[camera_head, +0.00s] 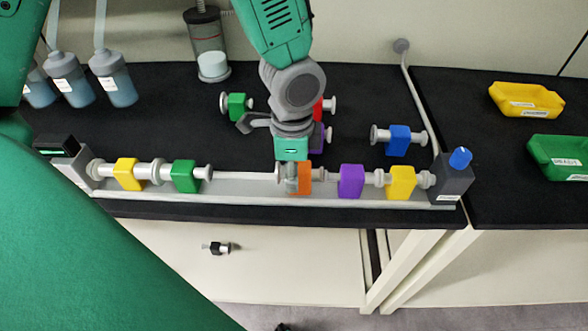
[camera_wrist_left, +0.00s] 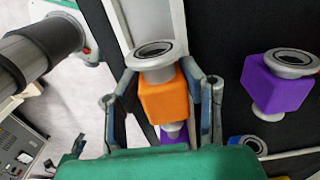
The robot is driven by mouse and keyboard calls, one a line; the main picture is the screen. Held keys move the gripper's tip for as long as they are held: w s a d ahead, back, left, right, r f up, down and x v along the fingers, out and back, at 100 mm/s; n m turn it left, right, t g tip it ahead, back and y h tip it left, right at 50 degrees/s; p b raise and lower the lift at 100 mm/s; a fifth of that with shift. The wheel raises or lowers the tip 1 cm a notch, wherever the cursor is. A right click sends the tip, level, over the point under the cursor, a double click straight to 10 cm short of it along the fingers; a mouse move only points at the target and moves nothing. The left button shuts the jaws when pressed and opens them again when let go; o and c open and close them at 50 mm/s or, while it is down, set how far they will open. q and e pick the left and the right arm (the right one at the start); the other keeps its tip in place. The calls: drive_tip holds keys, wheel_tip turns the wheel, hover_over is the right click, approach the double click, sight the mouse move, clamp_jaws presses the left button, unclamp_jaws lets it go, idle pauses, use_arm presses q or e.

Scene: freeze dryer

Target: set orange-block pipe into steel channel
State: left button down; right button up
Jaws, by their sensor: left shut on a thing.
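The orange-block pipe (camera_head: 305,177) is in my left gripper (camera_head: 292,182), over or in the steel channel (camera_head: 240,191), just left of a purple-block pipe (camera_head: 350,181). I cannot tell whether it touches the channel floor. In the left wrist view the orange block (camera_wrist_left: 164,100) sits between the two fingers (camera_wrist_left: 163,95), with its grey flange toward the pale channel (camera_wrist_left: 144,14). The gripper hides part of the pipe in the head view. My right gripper does not show.
Yellow-block (camera_head: 128,174) and green-block (camera_head: 186,176) pipes lie in the channel's left part; another yellow-block pipe (camera_head: 401,182) is at right. A dark end box (camera_head: 452,181) closes the right end. Loose green (camera_head: 237,106) and blue (camera_head: 398,140) pipes lie behind. Bottles (camera_head: 112,80) stand back left.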

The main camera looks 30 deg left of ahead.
use_arm(q)
drive_tip(key=c, duration=1)
unclamp_jaws()
drive_tip(key=shift+o, duration=0.2)
drive_tip(key=shift+r, duration=0.2)
wheel_tip(320, 180, up, 12)
drive_tip(key=shift+f, duration=0.25)
